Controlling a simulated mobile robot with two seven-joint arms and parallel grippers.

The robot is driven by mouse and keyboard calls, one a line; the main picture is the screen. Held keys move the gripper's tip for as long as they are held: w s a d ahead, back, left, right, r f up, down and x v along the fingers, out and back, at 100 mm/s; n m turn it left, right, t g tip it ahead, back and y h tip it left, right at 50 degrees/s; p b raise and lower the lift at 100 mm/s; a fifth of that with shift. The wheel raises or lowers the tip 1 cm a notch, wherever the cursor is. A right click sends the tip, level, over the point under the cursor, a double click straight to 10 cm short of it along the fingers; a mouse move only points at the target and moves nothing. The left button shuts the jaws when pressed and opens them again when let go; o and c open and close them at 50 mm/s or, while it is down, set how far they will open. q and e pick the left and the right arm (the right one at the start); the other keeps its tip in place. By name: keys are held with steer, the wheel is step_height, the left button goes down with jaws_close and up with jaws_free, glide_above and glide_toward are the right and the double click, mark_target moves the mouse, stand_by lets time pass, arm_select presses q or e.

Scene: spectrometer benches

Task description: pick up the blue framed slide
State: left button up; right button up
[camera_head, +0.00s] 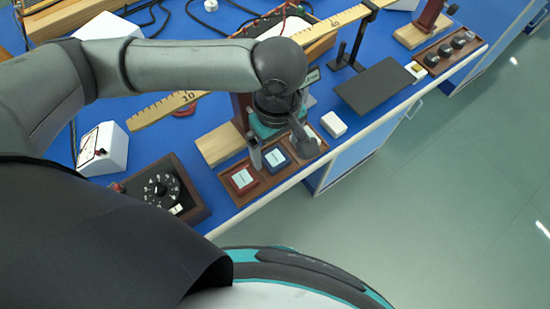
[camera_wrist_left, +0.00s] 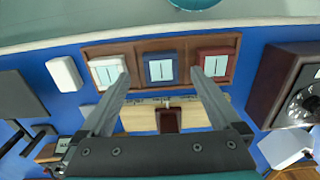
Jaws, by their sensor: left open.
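The blue framed slide (camera_head: 276,161) sits in the middle slot of a wooden tray (camera_head: 225,185) at the bench's front edge. In the left wrist view the blue framed slide (camera_wrist_left: 160,70) shows whole, with a pale label. My left gripper (camera_head: 281,154) is open and points down over the tray. My right gripper is in neither view.
A red framed slide (camera_head: 242,179) and a white one (camera_wrist_left: 106,71) sit in the neighbouring slots, close to the fingers. A white block (camera_head: 333,124), a dark plate (camera_head: 373,87) and a dial box (camera_head: 165,191) stand nearby. A wooden stand (camera_head: 219,144) is behind the tray.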

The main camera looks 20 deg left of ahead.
mark_target(276, 159)
arm_select(q)
step_height(276, 159, down, 3)
steer(key=shift+a+f+b, duration=0.1)
steer(key=shift+b, duration=0.4)
steer(key=c, duration=1.4)
steer(key=shift+c, duration=0.2)
